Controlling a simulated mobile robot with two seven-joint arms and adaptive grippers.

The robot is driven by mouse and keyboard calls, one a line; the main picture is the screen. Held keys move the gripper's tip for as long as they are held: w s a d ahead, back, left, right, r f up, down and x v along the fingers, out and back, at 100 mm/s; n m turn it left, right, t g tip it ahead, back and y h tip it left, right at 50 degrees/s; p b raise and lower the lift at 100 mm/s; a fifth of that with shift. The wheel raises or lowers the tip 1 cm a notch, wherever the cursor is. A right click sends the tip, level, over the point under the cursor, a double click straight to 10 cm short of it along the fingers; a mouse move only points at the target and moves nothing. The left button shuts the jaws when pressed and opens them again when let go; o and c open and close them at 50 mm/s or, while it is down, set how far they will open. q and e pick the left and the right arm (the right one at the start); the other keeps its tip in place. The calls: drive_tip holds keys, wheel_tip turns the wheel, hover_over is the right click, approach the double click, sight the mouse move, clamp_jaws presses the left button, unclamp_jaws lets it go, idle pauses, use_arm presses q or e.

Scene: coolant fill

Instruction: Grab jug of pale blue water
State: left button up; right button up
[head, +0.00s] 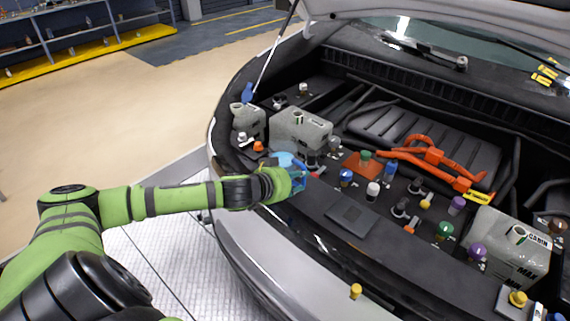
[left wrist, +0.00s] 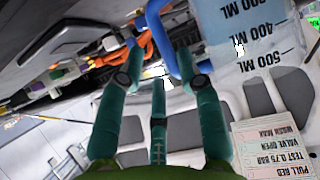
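The pale blue jug (head: 284,158) sits at the front edge of the engine bay in the head view, partly hidden by my left gripper. In the left wrist view its clear body (left wrist: 240,35) with upside-down ML marks fills the upper right, and its blue handle (left wrist: 158,28) is at top centre. My left gripper (head: 287,183) is at the jug. In the left wrist view its green fingers (left wrist: 163,62) are spread, with the lower end of the blue handle between or just beyond the tips. I cannot tell whether they touch it. My right gripper is not in view.
Grey tanks (head: 300,130) stand behind the jug, and another grey tank (head: 500,248) is at the right. Several coloured caps and orange cables (head: 433,157) fill the bay. A printed label (left wrist: 275,148) is at lower right in the wrist view. The raised hood (head: 430,8) is above.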

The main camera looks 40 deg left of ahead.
use_arm(q)
drive_tip(key=shift+p+x, duration=0.5)
drive_tip(key=shift+x, duration=0.55)
drive_tip(key=x, duration=0.2)
drive_tip(key=shift+w+a+f, duration=0.1)
drive_tip(key=shift+w, duration=0.3)
drive_tip(key=shift+f, duration=0.1)
clamp_jaws()
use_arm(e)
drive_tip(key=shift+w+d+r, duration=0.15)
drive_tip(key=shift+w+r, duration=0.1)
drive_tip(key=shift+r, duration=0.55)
